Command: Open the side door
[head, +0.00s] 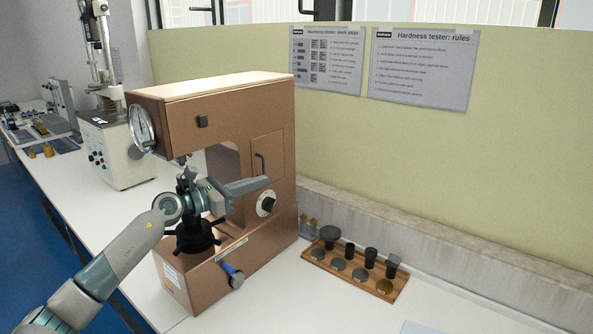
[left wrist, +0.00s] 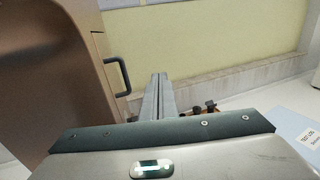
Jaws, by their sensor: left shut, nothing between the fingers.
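The brown hardness tester (head: 245,100) stands on the white bench. Its side door (head: 268,158) is a panel on the right-facing side, above the round dial, and it looks closed. A dark bar handle (head: 261,163) is on the door. In the left wrist view the handle (left wrist: 117,76) shows at left, on the brown side wall. My left gripper (head: 266,180) is shut and empty, with its fingertips near and just below the handle in the head view. In the left wrist view the fingers (left wrist: 159,78) lie right of the handle, with a visible gap. My right gripper is not in view.
A wooden tray (head: 350,262) with several metal pieces lies right of the tester. A blue-handled lever (head: 232,272) sticks out of the tester's base. A grey-white tester (head: 118,150) stands behind at left. A low ledge (head: 430,250) runs along the wall.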

